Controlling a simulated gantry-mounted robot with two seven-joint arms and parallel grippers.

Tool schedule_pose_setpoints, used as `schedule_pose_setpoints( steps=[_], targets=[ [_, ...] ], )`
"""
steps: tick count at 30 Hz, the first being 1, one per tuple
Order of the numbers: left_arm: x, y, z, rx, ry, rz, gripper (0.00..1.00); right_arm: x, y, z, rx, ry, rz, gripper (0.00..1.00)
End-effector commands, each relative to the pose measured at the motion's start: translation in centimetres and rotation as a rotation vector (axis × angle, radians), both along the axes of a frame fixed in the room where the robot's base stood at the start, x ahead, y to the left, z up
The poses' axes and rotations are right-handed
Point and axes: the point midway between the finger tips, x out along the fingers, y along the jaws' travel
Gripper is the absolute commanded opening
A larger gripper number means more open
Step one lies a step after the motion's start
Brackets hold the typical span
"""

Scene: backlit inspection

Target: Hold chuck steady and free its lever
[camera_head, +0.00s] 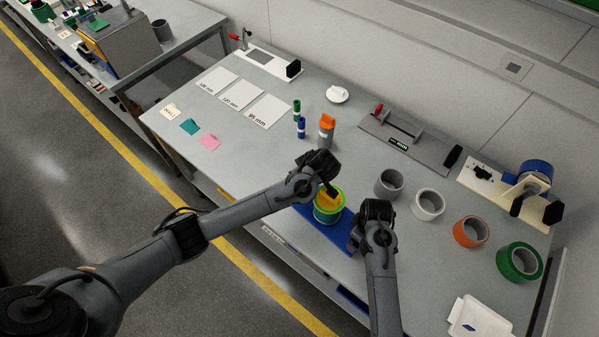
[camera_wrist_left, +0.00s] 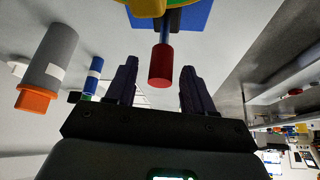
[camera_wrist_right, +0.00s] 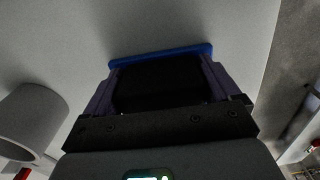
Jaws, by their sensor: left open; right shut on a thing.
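The chuck (camera_head: 328,212), a round green and yellow body, stands on a blue base plate (camera_head: 312,213). Its lever, with a red grip (camera_wrist_left: 161,66) on a blue-grey rod, points toward my left gripper in the left wrist view. My left gripper (camera_head: 331,189) is open. Its fingers (camera_wrist_left: 155,85) are on either side of the red grip with gaps at both sides. My right gripper (camera_head: 362,238) is at the right end of the base plate. In the right wrist view it is shut on a black block (camera_wrist_right: 158,82) by the plate's blue edge (camera_wrist_right: 160,52).
Grey (camera_head: 389,183), white (camera_head: 428,204), orange (camera_head: 471,231) and green (camera_head: 520,262) rings lie right of the right gripper. An orange-topped grey bottle (camera_head: 326,132) and blue and green cylinders stand behind the left gripper. A white tray (camera_head: 480,317) lies at front right.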

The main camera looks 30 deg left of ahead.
Motion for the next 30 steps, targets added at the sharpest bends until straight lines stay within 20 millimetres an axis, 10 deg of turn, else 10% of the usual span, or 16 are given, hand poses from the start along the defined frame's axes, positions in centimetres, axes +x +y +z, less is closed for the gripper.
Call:
schedule_pose_setpoints(
  steps=[14,30],
  targets=[
    [-1.5,-4.0,7.7,-0.001,-0.004,-0.002,0.53,-0.1,-0.1,-0.2,-0.002,0.002,-0.001,0.53],
    [-2.0,-5.0,9.6,0.0,0.0,0.001,0.53,-0.1,-0.1,-0.2,-0.002,0.002,-0.001,0.53]
  ],
)
